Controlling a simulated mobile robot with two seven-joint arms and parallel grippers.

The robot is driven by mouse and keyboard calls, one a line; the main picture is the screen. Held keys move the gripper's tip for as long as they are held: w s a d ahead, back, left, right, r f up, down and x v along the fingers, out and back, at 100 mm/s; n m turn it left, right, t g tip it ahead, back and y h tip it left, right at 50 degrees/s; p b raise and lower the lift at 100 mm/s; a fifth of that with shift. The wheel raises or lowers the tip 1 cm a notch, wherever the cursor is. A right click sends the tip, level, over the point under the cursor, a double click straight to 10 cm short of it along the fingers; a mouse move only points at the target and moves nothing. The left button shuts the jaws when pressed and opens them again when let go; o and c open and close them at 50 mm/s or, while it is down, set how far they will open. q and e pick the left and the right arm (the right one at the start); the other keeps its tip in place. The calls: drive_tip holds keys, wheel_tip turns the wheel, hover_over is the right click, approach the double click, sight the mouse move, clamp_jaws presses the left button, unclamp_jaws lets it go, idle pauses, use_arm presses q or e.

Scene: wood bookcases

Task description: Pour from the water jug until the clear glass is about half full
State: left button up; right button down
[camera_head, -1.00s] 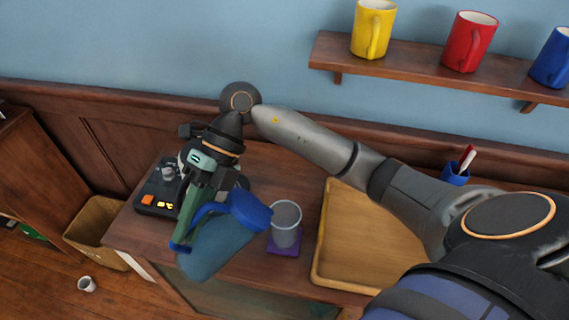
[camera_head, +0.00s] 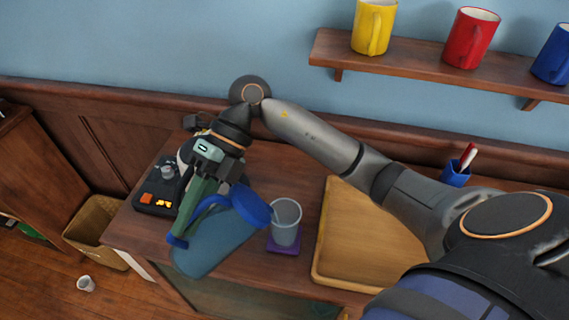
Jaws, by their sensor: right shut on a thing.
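The water jug (camera_head: 215,242) is a translucent blue jug with a darker blue lid and handle. My right gripper (camera_head: 196,205) is shut on its handle. The jug is tilted, with its lid end up and to the right, beside the clear glass. The clear glass (camera_head: 285,222) stands upright on a purple coaster (camera_head: 284,244) on the wooden counter. Its water level cannot be made out clearly. The jug's lid edge is close to the glass's left side in the picture. No stream of water is visible. My left gripper is not in view.
A wooden tray (camera_head: 318,268) lies right of the glass. A black device with lit display (camera_head: 152,199) stands at the counter's left. A pen cup (camera_head: 455,174) is behind the tray. Yellow (camera_head: 371,28), red (camera_head: 468,38) and blue (camera_head: 553,58) mugs stand on the wall shelf.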

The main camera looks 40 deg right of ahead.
drive_tip(key=shift+d+r+y+b, duration=0.35)
drive_tip(key=shift+r+y+b, duration=0.05)
drive_tip(key=shift+r, duration=0.25)
idle(2.2)
